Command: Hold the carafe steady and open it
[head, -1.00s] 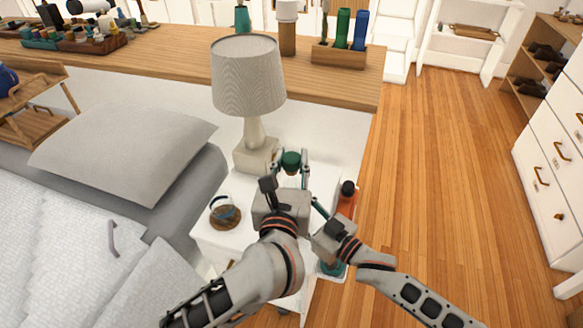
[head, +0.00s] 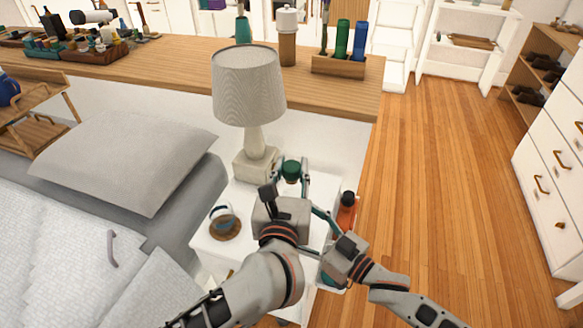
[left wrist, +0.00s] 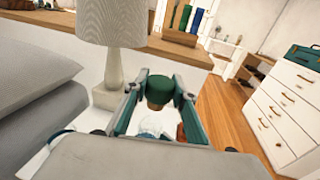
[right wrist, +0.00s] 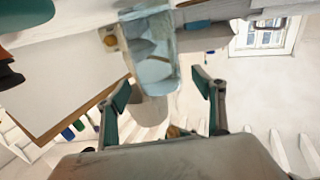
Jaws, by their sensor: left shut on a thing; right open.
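The carafe shows a dark green lid (head: 291,171) in the head view. In the left wrist view, the green lid (left wrist: 160,86) has a brown part under it, with clear glass (left wrist: 154,128) below. My gripper and wrist hide most of the body in the head view. My right gripper (right wrist: 160,78) is open and empty, to the right of and nearer than the carafe. A clear bluish vessel (right wrist: 150,50) shows beyond its fingers; I cannot tell if it is the carafe.
A white nightstand (head: 212,247) bears a lamp (head: 249,88), a cup on a brown saucer (head: 225,227) and an orange bottle (head: 346,215) near my right gripper. The bed (head: 60,240) is on the left. Open wooden floor (head: 440,190) lies to the right.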

